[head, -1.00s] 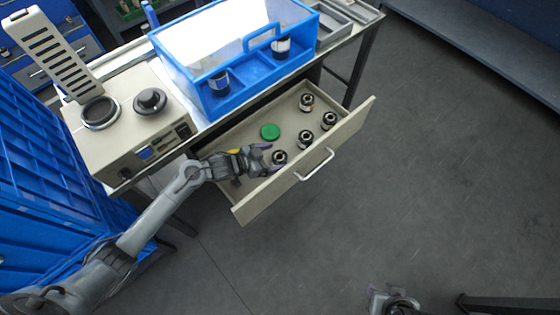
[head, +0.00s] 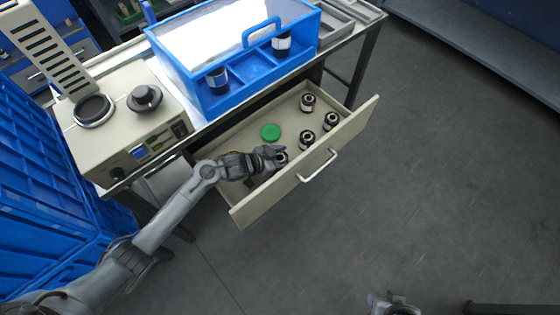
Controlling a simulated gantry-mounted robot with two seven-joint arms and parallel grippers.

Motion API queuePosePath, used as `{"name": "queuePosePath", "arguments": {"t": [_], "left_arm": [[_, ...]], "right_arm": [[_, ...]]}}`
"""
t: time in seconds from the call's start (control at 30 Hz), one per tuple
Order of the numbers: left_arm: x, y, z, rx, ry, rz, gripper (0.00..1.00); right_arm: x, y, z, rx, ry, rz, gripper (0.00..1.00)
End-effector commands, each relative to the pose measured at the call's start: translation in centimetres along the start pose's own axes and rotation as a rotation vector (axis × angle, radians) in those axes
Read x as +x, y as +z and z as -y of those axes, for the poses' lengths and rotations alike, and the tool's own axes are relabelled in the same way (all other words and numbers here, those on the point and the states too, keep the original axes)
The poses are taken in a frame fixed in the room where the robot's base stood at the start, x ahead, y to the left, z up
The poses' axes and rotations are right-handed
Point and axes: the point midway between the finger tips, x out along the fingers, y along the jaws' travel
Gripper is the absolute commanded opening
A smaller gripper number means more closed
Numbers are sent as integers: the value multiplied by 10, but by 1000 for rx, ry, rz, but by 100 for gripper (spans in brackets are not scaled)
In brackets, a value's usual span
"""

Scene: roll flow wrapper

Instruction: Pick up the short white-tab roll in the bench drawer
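Several small black rolls with pale cores stand in the open bench drawer (head: 262,200). One is at the back (head: 308,103), one at the right (head: 331,120), one in the middle (head: 306,140), and one at the front left (head: 282,158). They are too small to tell which has a white tab. My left gripper (head: 277,155) is down in the drawer at the front-left roll and its fingers partly hide it. Whether they are closed on it cannot be made out. My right gripper (head: 392,304) shows only in part at the bottom edge, away from the drawer.
A green disc (head: 270,132) lies in the drawer behind my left gripper. The floor at right is clear.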

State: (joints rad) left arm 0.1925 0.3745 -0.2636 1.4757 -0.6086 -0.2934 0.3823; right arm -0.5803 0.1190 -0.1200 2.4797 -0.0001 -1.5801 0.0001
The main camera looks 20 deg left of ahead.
Motion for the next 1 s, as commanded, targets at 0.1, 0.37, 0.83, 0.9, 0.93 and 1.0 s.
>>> {"name": "queuePosePath", "arguments": {"t": [0.1,0.37,0.83,0.9,0.93,1.0], "left_arm": [[0,0,0,0,0,0,50],[0,0,0,0,0,-1,28],[-23,-42,1,2,-1,-2,28],[-29,-53,0,3,-1,-3,28],[-31,-58,1,2,-1,-3,28],[-36,-67,1,1,-1,-2,28]], "right_arm": [[0,0,1,2,-2,-1,40],[0,0,1,3,-3,-1,40],[-28,-9,-2,-3,3,0,40],[-34,-11,-2,-5,4,0,40],[-37,-12,-3,-6,4,0,40],[-42,-13,-3,-6,5,0,40]]}}
